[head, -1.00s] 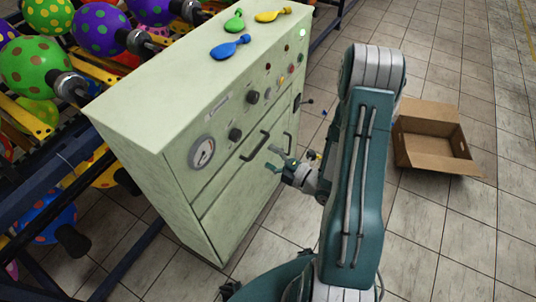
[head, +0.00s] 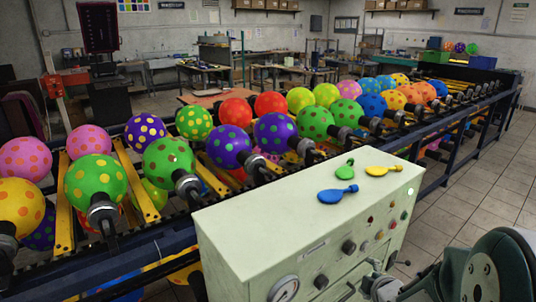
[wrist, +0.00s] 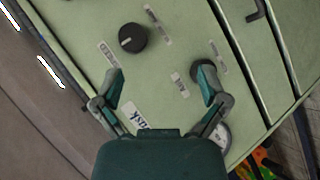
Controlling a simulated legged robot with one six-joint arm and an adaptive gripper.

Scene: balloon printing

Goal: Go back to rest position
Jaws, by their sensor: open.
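My gripper (wrist: 162,72) is open and empty in the wrist view, its two fingers spread in front of the pale green panel of the machine (head: 310,220). A black knob (wrist: 132,38) lies beyond the fingertips, and a second knob is partly hidden behind the right finger. Part of a round gauge (wrist: 218,137) shows beside the right finger's base. In the head view, my arm fills the lower right corner by the front of the machine, and my fingers are not clear there. The distance from my fingers to the panel is hard to tell.
Deflated green (head: 345,169), blue (head: 338,194) and yellow (head: 383,170) balloons lie on the machine's top. A conveyor with spotted balloons (head: 168,163) runs behind it. Tiled floor (head: 478,203) at the right is free. Worktables stand far back.

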